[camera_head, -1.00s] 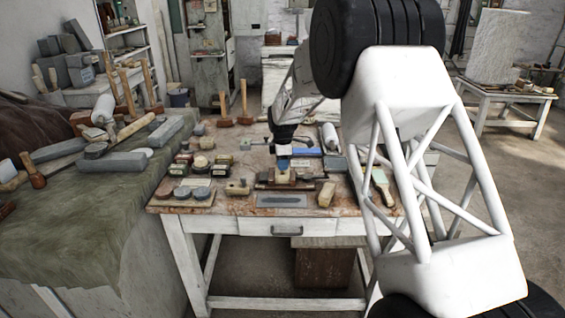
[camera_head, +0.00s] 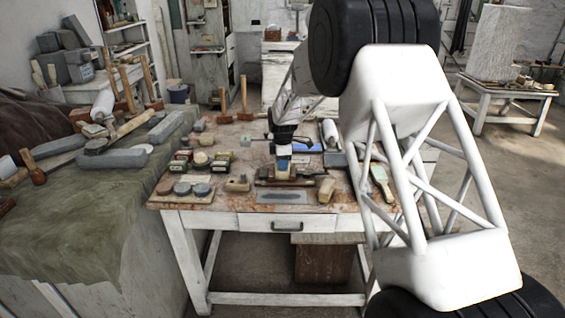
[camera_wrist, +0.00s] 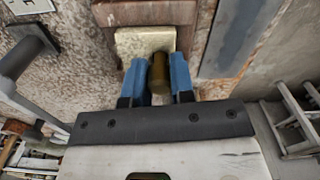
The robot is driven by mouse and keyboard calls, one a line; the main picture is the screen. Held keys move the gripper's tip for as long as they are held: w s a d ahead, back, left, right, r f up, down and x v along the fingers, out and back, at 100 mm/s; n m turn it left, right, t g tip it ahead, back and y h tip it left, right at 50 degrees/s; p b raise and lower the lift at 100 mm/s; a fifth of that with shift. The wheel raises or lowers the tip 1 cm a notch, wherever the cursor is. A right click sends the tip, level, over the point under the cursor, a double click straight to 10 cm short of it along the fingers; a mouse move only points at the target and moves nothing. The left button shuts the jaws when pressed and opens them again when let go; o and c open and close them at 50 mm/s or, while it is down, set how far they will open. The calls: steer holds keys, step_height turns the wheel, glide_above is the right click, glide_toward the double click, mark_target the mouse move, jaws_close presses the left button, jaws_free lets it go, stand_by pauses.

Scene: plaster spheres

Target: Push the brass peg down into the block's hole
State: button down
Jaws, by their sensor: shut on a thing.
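My gripper (camera_wrist: 157,80) has two blue fingers, shut on the brass peg (camera_wrist: 158,76) between them in the wrist view. The pale cream block (camera_wrist: 146,42) lies just beyond the fingertips, against a reddish-brown wooden piece (camera_wrist: 150,13). The peg overlaps the block's edge in this view. The hole is not visible, and I cannot tell whether the peg's end is in it. In the head view my gripper (camera_head: 284,164) points down over the block near the front middle of the workbench; the peg is too small to make out there.
The workbench (camera_head: 225,207) is crowded. A grey flat stone (camera_head: 283,197) lies in front of the block, small wooden blocks (camera_head: 237,184) (camera_head: 327,190) stand on either side, and round discs (camera_head: 182,188) lie at left. Mallets (camera_head: 245,100) stand at the back.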

steer(key=shift+f, duration=0.25)
steer(key=c, duration=0.9)
jaws_free()
steer(key=shift+r, duration=0.15)
steer(key=shift+r, duration=1.85)
